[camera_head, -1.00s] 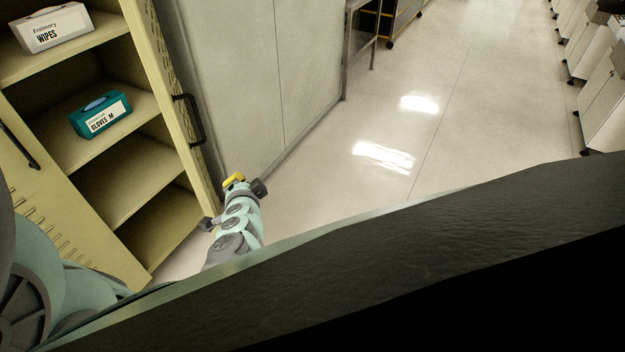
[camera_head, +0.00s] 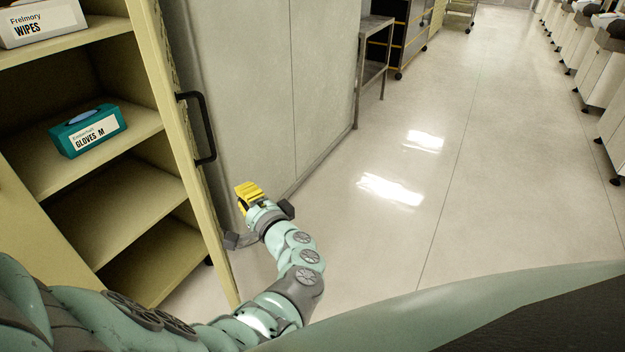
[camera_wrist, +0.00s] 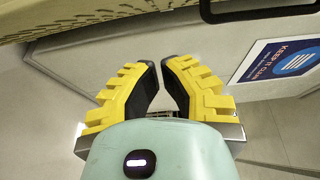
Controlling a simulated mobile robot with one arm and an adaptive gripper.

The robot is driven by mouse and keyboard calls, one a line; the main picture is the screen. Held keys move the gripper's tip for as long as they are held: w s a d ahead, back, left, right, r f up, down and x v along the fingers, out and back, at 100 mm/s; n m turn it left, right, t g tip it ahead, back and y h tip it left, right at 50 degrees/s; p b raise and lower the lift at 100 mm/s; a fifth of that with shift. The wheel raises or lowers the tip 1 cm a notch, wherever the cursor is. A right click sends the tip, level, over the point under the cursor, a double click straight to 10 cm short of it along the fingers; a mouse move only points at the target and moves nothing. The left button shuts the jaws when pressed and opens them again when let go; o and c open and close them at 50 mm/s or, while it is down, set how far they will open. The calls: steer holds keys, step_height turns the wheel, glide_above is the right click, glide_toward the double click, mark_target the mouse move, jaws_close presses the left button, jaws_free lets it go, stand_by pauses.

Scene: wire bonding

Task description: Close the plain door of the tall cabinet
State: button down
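The tall cream cabinet (camera_head: 25,240) stands open at the left in the head view, with its shelves showing. A cream door (camera_head: 185,150) with a black bar handle (camera_head: 202,128) stands swung out at the cabinet's right side, seen nearly edge-on. I cannot tell how plain its outer face is. My gripper (camera_head: 249,191) is to the right of this door, below the handle and apart from it. In the wrist view, my gripper's yellow fingers (camera_wrist: 160,68) have their black tips almost together, with nothing held. A cream panel with a dark handle (camera_wrist: 262,13) crosses the top there.
A teal glove box (camera_head: 88,130) and a wipes box (camera_head: 42,24) sit on the shelves. A grey panel wall (camera_head: 265,80) stands behind my gripper. A blue sign (camera_wrist: 285,62) shows in the wrist view. A metal stand (camera_head: 372,65) is farther back.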

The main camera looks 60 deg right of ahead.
steer(key=w+a+p, duration=0.1)
steer(key=w, duration=0.8)
steer(key=shift+a+p, duration=0.15)
steer(key=shift+p, duration=0.15)
steer(key=shift+w+a, duration=0.1)
steer(key=shift+a, duration=0.05)
